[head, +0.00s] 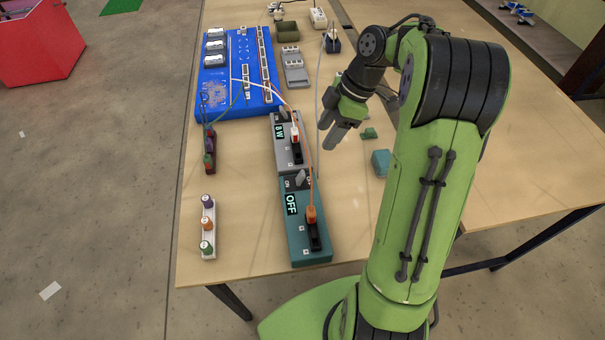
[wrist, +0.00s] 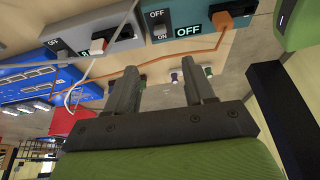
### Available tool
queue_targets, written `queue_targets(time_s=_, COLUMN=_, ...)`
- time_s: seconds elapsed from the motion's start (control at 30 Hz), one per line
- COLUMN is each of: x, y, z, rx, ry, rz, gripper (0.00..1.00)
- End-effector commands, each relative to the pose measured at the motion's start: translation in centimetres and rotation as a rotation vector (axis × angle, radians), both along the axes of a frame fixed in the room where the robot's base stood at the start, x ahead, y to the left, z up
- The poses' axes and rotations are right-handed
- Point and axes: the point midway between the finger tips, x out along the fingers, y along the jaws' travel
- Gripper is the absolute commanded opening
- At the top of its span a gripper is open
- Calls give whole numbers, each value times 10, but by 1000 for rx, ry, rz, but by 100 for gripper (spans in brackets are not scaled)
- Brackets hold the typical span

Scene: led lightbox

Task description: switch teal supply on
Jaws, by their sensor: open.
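The teal supply (head: 298,236) lies near the front edge of the table, and its display reads OFF. Its grey rocker switch (head: 300,178) is at the far end, beside an ON label. An orange plug (head: 311,214) with an orange cable sits in its socket. In the wrist view the teal supply (wrist: 205,12) is at the top, with its switch (wrist: 160,31) between OFF and ON labels. My gripper (head: 336,136) is open and empty, to the right of the grey supply and apart from the teal one. Its two fingers (wrist: 163,84) show in the wrist view.
A blue board (head: 215,100) is farther back. Teal blocks (head: 381,162) lie right. Cables run over the supplies.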

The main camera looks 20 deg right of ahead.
Motion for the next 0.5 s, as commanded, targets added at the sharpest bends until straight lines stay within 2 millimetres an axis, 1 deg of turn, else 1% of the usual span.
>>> queue_targets(time_s=0.07, x=2, y=-2, z=-7, rx=7, ry=-5, rz=28, gripper=53)
queue_targets(time_s=0.17, x=3, y=3, z=-19, rx=9, ry=-4, rz=31, gripper=53)
queue_targets(time_s=0.5, x=9, y=36, z=-98, rx=8, ry=-1, rz=27, gripper=53)
